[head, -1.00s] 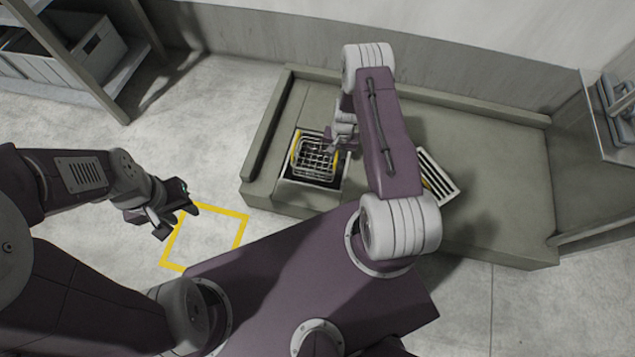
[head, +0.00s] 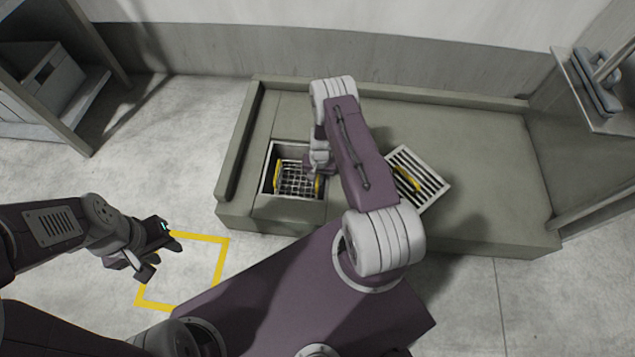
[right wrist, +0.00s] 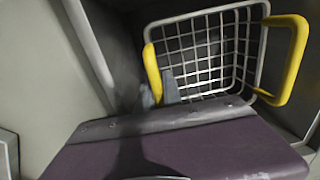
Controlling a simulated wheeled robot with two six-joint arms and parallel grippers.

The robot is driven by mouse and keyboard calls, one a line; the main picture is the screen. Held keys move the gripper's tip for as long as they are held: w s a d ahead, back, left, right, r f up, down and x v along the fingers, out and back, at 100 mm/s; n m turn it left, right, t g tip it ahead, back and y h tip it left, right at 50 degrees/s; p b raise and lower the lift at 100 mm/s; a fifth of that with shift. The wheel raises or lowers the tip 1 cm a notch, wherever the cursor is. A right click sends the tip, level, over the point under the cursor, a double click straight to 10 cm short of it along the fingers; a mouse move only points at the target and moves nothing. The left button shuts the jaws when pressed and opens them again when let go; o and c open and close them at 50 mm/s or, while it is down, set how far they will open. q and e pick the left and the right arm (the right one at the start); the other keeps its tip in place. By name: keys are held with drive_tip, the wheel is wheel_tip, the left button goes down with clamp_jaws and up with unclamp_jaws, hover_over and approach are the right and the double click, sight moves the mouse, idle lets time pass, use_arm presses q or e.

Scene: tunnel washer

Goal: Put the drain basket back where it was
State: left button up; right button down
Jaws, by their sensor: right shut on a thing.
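The drain basket (head: 296,181), a wire mesh basket with two yellow handles, is inside the square opening (head: 266,180) at the left end of the grey-green platform. Whether it touches the bottom cannot be told. My right gripper (head: 319,176) reaches down at the opening's right side, partly hidden by its own arm. In the right wrist view the gripper (right wrist: 158,93) is shut on the basket's near yellow handle (right wrist: 152,70); the mesh (right wrist: 205,55) and far handle (right wrist: 290,60) also show. My left gripper (head: 163,257) is open and empty above the floor.
A slotted grate (head: 432,186) with a yellow handle lies on the platform (head: 490,170) right of the opening. A yellow floor square (head: 222,262) is empty. A shelf with a bin (head: 52,80) stands at upper left; another shelf (head: 600,115) is at upper right.

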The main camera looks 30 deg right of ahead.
drive_tip(key=shift+r, duration=0.15)
drive_tip(key=c, duration=1.8)
unclamp_jaws()
drive_tip(key=r+p, duration=0.4)
drive_tip(key=r, duration=0.2)
drive_tip(key=r+p, duration=0.3)
drive_tip(key=r, duration=0.3)
drive_tip(key=shift+s+d+p, duration=0.15)
drive_tip(key=shift+d+p, duration=0.05)
drive_tip(key=shift+p, duration=0.15)
drive_tip(key=s+a+r+n, duration=0.3)
drive_tip(key=a+r, duration=0.1)
drive_tip(key=r, duration=0.7)
drive_tip(key=s+a+r+n, duration=0.25)
drive_tip(key=a+r, duration=0.25)
drive_tip(key=r, duration=0.6)
drive_tip(key=shift+n+t, duration=0.4)
drive_tip(key=shift+n, duration=0.45)
drive_tip(key=s+r, duration=0.1)
drive_tip(key=s, duration=0.1)
drive_tip(key=s+a+r, duration=0.1)
drive_tip(key=s+r, duration=0.1)
drive_tip(key=s, duration=0.1)
drive_tip(key=s+a+r, duration=0.1)
drive_tip(key=s+r, duration=0.1)
drive_tip(key=s, duration=0.1)
drive_tip(key=shift+r, duration=0.1)
